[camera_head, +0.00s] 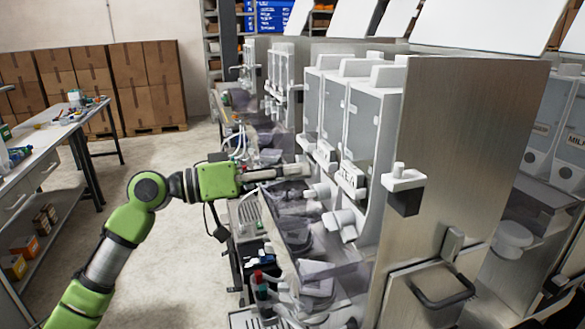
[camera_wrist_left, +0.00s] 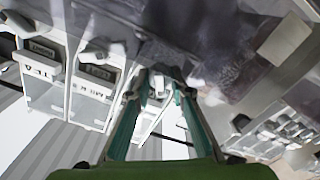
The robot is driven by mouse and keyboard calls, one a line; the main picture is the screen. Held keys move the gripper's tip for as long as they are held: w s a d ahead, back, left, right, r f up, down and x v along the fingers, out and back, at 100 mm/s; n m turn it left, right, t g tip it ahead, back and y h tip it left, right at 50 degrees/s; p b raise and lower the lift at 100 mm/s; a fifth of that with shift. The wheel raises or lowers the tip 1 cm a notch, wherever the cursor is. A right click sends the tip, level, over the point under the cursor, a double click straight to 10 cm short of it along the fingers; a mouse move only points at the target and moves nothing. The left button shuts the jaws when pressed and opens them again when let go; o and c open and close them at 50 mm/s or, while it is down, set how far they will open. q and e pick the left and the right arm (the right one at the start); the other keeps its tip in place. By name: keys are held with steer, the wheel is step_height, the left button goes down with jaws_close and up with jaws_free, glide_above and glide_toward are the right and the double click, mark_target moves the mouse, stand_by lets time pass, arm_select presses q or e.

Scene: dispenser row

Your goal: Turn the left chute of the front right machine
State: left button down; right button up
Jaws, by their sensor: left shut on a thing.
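One chute (camera_head: 343,222) and another chute (camera_head: 318,190) stick out left of the near machine. My left gripper (camera_head: 300,171) reaches in from the left at the chute farther back and is shut on it; its tips partly hide this chute. In the left wrist view the two fingers (camera_wrist_left: 156,98) close around a small white part (camera_wrist_left: 157,82), the chute. My right gripper is not in view.
A steel side panel (camera_head: 460,160) with a handle (camera_head: 440,285) closes the near end of the row. A workbench (camera_head: 50,135) stands left, stacked cartons (camera_head: 120,85) at the back. The floor between is clear.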

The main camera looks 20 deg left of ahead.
arm_select(q)
steer(key=n+p, duration=0.2)
steer(key=n, duration=0.2)
steer(key=shift+r+n, duration=0.15)
steer(key=shift+n, duration=0.25)
steer(key=n+p, duration=0.2)
steer(key=n, duration=0.1)
steer(key=shift+n, duration=0.3)
steer(key=n+p, duration=0.3)
steer(key=shift+n, duration=0.3)
steer(key=n+p, duration=0.3)
steer(key=shift+f+n, duration=0.25)
steer(key=shift+n, duration=0.55)
steer(key=shift+f+n, duration=0.1)
steer(key=shift+n, duration=0.4)
